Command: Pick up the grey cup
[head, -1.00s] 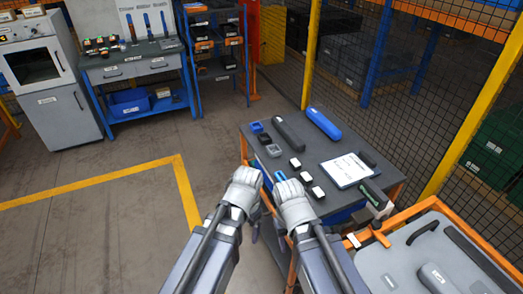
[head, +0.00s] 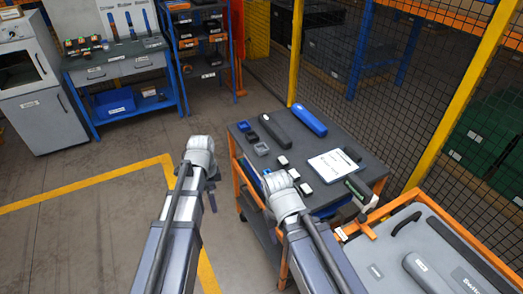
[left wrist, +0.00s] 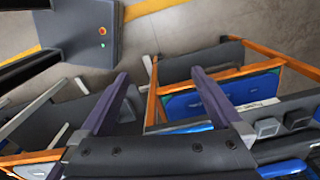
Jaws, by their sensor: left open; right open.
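The grey cup (head: 261,149) is a small square open cup on the dark top of the cart, near its left edge in the head view. A black cup (head: 251,137) and a blue cup (head: 242,126) stand in line behind it. My right gripper (head: 274,178) is at the cart's near left edge, short of the grey cup; its fingers are mostly hidden by the wrist. My left gripper (head: 212,194) is left of the cart, apart from the cup. In the left wrist view its two fingers (left wrist: 160,75) are spread, with nothing between them.
White-topped blocks (head: 283,161), a black bottle-like object (head: 275,129), a blue one (head: 309,120) and a clipboard (head: 336,166) share the cart top. An orange-framed grey cart (head: 390,245) stands at the near right. Mesh fencing is behind. Floor at left is clear.

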